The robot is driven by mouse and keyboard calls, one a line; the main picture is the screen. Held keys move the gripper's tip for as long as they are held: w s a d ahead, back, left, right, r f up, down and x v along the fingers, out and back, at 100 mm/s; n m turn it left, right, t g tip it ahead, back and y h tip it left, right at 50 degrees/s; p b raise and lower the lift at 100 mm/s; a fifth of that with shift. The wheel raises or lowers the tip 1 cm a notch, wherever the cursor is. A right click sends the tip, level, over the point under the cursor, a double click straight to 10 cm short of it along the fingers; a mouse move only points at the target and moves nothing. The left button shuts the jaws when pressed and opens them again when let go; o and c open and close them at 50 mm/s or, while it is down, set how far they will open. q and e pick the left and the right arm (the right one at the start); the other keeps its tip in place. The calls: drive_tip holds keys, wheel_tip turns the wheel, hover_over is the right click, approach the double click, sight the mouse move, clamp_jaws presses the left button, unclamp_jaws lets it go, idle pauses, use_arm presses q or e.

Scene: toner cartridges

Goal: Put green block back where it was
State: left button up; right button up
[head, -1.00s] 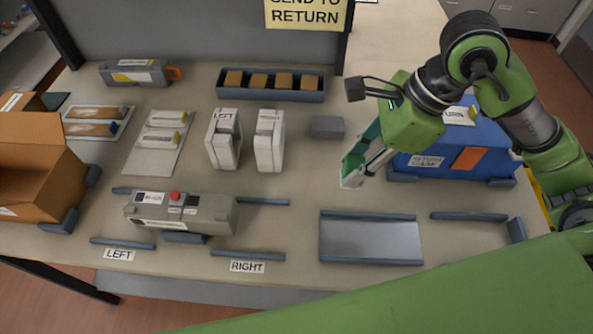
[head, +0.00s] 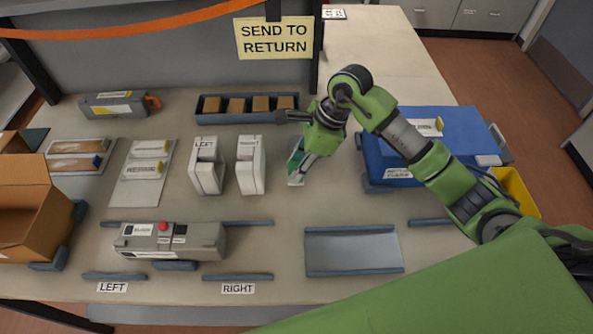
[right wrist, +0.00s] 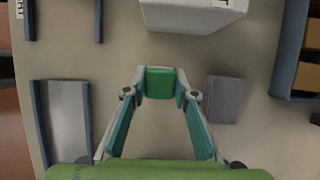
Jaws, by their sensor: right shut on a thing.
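The green block (right wrist: 160,83) shows in the right wrist view between the fingertips of my right gripper (right wrist: 160,88), which is shut on it. In the head view my right gripper (head: 296,172) is over the table, just right of the right-hand white box (head: 251,165). The block cannot be made out there, and its height above the table is unclear. A grey block (right wrist: 223,98) lies beside the gripper in the wrist view; the arm covers it in the head view. My left gripper is not in view.
A white box (head: 206,166) labelled LEFT stands left of the other. A rack of brown blocks (head: 247,117) is behind. A metal tray (head: 353,250) lies in front, a blue case (head: 440,118) right, a grey device (head: 170,240) front left.

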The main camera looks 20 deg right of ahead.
wheel_tip(320, 180, down, 2)
drive_tip(key=shift+s+f+p, duration=0.1)
drive_tip(key=shift+p, duration=0.35)
drive_tip(key=shift+f, duration=0.2)
drive_tip(key=shift+f, duration=0.1)
drive_tip(key=shift+f+b, duration=0.15)
drive_tip(key=shift+b, duration=0.15)
drive_tip(key=o, duration=1)
